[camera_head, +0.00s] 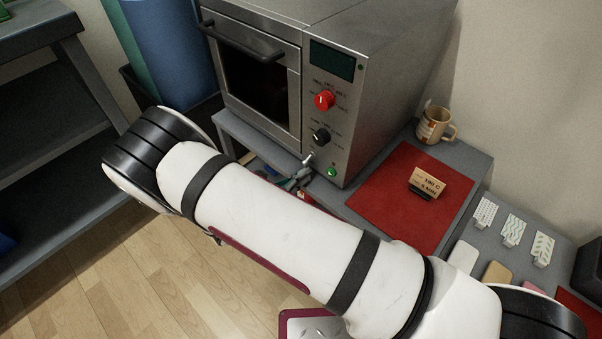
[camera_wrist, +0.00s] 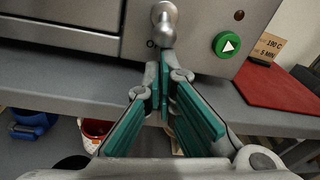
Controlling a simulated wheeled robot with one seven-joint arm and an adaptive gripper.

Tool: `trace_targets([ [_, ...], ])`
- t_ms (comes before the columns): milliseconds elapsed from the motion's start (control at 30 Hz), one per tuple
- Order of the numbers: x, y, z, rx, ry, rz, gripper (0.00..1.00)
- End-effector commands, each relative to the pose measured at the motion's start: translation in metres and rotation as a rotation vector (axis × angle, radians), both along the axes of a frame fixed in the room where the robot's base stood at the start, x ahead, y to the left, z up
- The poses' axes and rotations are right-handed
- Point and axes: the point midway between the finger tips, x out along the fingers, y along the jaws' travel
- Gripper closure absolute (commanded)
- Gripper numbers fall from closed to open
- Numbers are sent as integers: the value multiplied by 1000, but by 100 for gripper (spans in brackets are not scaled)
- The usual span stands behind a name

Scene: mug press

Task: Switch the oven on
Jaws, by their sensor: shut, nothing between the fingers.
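The steel oven (camera_head: 345,115) stands on a grey bench, with its door shut and its display (camera_head: 332,60) dark. Low on its front panel is a small metal toggle lever (camera_head: 308,159). In the wrist view the lever (camera_wrist: 165,24) shows its rounded end uppermost, with a partly hidden label beside it. A green button with a white triangle (camera_wrist: 227,44) is to its right; it also shows in the head view (camera_head: 332,172). My gripper (camera_wrist: 165,88) is shut and empty, its teal-padded fingers just below the lever. In the head view my arm mostly hides the gripper.
A red knob (camera_head: 324,100) and a black knob (camera_head: 321,136) are above the lever. A red mat (camera_head: 400,192) with a small sign (camera_head: 427,182) lies right of the oven. A mug (camera_head: 434,124) stands behind it. The bench edge (camera_wrist: 60,102) runs below the oven.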

Motion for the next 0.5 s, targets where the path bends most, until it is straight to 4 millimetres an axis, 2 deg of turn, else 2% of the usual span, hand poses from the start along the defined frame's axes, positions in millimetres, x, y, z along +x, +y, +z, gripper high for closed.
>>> trace_targets([
  [500, -3, 3, 7, 71, 71, -1, 100],
])
